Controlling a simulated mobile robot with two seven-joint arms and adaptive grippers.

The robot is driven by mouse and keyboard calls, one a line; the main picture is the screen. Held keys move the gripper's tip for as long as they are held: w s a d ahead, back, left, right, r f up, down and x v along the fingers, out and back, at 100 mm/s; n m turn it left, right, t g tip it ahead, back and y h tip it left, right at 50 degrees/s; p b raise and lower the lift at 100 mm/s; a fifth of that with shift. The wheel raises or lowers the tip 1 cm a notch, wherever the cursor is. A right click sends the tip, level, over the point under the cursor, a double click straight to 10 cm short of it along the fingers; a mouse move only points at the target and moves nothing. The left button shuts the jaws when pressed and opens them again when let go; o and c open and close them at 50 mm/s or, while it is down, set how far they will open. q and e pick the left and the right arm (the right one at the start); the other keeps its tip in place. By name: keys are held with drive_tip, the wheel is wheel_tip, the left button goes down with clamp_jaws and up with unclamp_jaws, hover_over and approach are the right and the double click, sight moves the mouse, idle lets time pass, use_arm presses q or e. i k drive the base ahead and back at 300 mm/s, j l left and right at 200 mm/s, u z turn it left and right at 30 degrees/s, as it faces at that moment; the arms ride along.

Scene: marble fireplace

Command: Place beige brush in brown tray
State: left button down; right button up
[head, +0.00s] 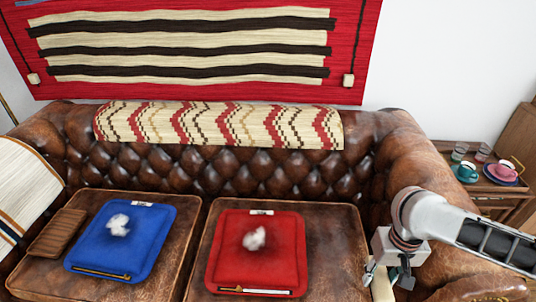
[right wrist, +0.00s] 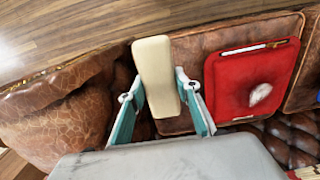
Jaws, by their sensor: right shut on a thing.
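My right gripper (head: 388,277) is at the right front of the sofa, beside the right seat cushion. It is shut on the beige brush (right wrist: 155,72), a pale, smooth block with rounded corners that stands between the two teal fingers in the right wrist view. In the head view only a pale part of the brush (head: 382,287) shows beside the gripper. The brown tray (head: 58,232), a small ribbed brown piece, lies on the left seat cushion, far left of my right gripper. My left gripper is not in view.
A blue mat (head: 152,232) lies right of the brown tray, and a red mat (head: 230,262) on the right cushion. Each bears a white fluffy clump and a slim stick. Cups (head: 467,172) stand on a side table at right. The sofa back (head: 200,178) rises behind.

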sight(51, 243)
drive_tip(key=j+u, duration=0.1)
drive_tip(key=j, duration=1)
drive_tip(key=i+j+u, duration=0.15)
drive_tip(key=j, duration=0.35)
drive_tip(key=j+u, duration=0.1)
drive_tip(key=j, duration=0.45)
drive_tip(key=i+j+u, duration=0.1)
drive_tip(key=j, duration=0.45)
drive_tip(key=i+j, duration=0.1)
drive_tip(key=j, duration=0.4)
drive_tip(key=i+j+u, duration=0.15)
drive_tip(key=j, duration=0.35)
drive_tip(key=k+l, duration=0.1)
